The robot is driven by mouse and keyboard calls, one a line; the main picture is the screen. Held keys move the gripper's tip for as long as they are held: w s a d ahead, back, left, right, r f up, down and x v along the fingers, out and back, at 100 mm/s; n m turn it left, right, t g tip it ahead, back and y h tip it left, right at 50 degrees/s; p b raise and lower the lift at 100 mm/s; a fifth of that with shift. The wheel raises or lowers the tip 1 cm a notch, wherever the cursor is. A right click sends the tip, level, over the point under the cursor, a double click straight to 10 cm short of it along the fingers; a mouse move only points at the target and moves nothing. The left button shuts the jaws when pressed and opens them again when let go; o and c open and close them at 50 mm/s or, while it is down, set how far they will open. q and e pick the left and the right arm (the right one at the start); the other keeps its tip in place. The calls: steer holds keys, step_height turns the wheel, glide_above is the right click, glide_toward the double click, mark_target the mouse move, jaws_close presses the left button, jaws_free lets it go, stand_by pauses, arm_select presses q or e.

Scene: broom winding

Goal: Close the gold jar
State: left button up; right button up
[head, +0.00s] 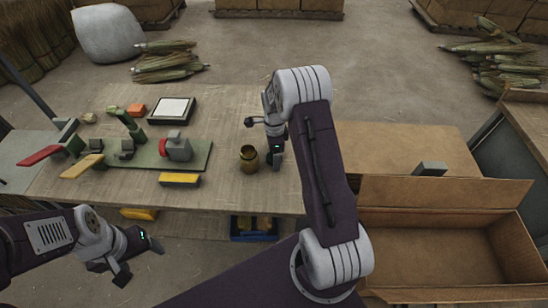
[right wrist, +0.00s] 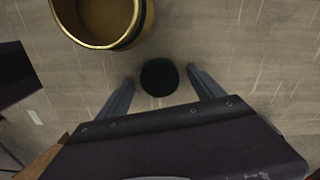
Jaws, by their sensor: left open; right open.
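The gold jar (head: 249,160) stands upright on the wooden table near its front edge. In the right wrist view the jar (right wrist: 105,18) shows an open, uncovered mouth with a dark band at its side. A small black round piece (right wrist: 159,77), perhaps the lid, lies between the open fingers of my right gripper (right wrist: 162,90), apart from the jar; I cannot tell if the fingers touch it. In the head view my right gripper (head: 264,140) is over the table just right of the jar. My left gripper (head: 138,262) is open and empty, in front of the table.
A green board (head: 200,158) with a grey and red clamp lies left of the jar, with a yellow-topped block (head: 180,180) in front. A black-framed tray (head: 172,110) is behind. An open cardboard box (head: 440,255) stands at right. The table behind the jar is clear.

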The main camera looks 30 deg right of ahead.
steer(key=c, duration=1.4)
steer(key=shift+r, duration=0.55)
step_height(320, 180, up, 3)
steer(key=shift+f, duration=0.15)
steer(key=s+d+r, duration=0.1)
steer(key=s+r, duration=0.1)
steer(key=s, duration=0.1)
steer(key=s+d+r, duration=0.1)
steer(key=s+r, duration=0.2)
steer(key=s, duration=0.1)
steer(key=s+d+r, duration=0.1)
steer(key=s+r, duration=0.1)
steer(key=s, duration=0.2)
steer(key=shift+s+r, duration=0.15)
